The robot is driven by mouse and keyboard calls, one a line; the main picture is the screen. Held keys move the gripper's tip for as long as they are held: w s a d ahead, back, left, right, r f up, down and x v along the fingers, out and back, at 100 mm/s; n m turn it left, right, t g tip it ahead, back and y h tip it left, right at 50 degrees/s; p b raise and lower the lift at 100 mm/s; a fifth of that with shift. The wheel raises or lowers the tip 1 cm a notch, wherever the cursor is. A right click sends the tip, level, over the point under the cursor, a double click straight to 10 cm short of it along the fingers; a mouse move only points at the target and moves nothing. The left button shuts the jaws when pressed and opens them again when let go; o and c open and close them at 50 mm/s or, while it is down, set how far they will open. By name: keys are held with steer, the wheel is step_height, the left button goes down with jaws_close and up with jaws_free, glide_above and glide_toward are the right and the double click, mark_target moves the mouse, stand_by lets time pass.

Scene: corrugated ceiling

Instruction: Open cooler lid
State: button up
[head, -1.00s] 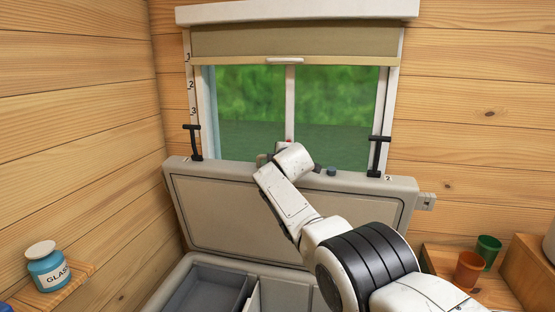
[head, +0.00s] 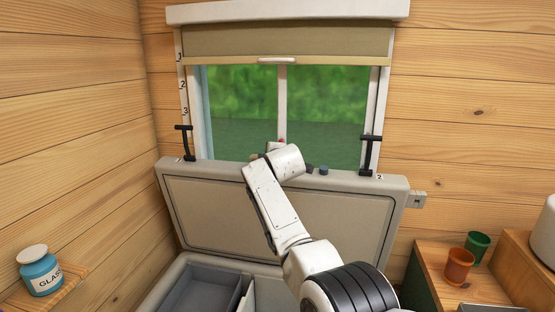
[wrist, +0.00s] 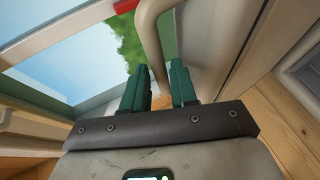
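The grey cooler (head: 190,272) stands below the window. Its lid (head: 285,215) is raised, close to upright, with its panelled inner face toward me. My gripper is hidden in the head view behind the lid's top edge, where my white wrist reaches over. In the wrist view, my gripper's two green fingers (wrist: 160,88) are a small gap apart. A beige curved handle bar (wrist: 146,40) runs down between them, and they appear closed around it. Their exact contact is hard to see. Part of the cooler's inside shows, with a dark grey tray (head: 200,291).
The window (head: 282,115) is right behind the lid. Black latches (head: 371,155) stand up at the lid's top corners. A blue glass jar (head: 41,272) sits on a left shelf. Brown (head: 459,265) and green (head: 477,246) cups stand on the right. Wooden walls flank the cooler.

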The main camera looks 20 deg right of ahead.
steer(key=shift+s+d+r, duration=0.1)
steer(key=shift+s+d, duration=0.1)
steer(key=shift+s, duration=0.5)
steer(key=b+v, duration=0.1)
steer(key=v, duration=0.6)
steer(key=shift+s, duration=0.2)
steer(key=shift+r, duration=0.1)
steer(key=s+d+f+m+g+b, duration=0.1)
steer(key=s+f+m+g, duration=0.25)
steer(key=s+f, duration=1.05)
steer(key=s+d+f+m+g, duration=0.1)
steer(key=s+f+m+g, duration=0.25)
steer(key=s+f, duration=1.05)
steer(key=s+f+m+g, duration=0.2)
steer(key=s+f, duration=0.2)
steer(key=s, duration=0.6)
steer(key=s+a+f+m+g+y, duration=0.1)
steer(key=s+f, duration=0.4)
steer(key=s, duration=0.5)
steer(key=s+a+f+m+g+y, duration=0.1)
steer(key=s+f+m+g, duration=0.2)
steer(key=s, duration=0.8)
step_height(320, 180, down, 2)
steer(key=shift+m+b, duration=0.4)
steer(key=shift+m, duration=0.8)
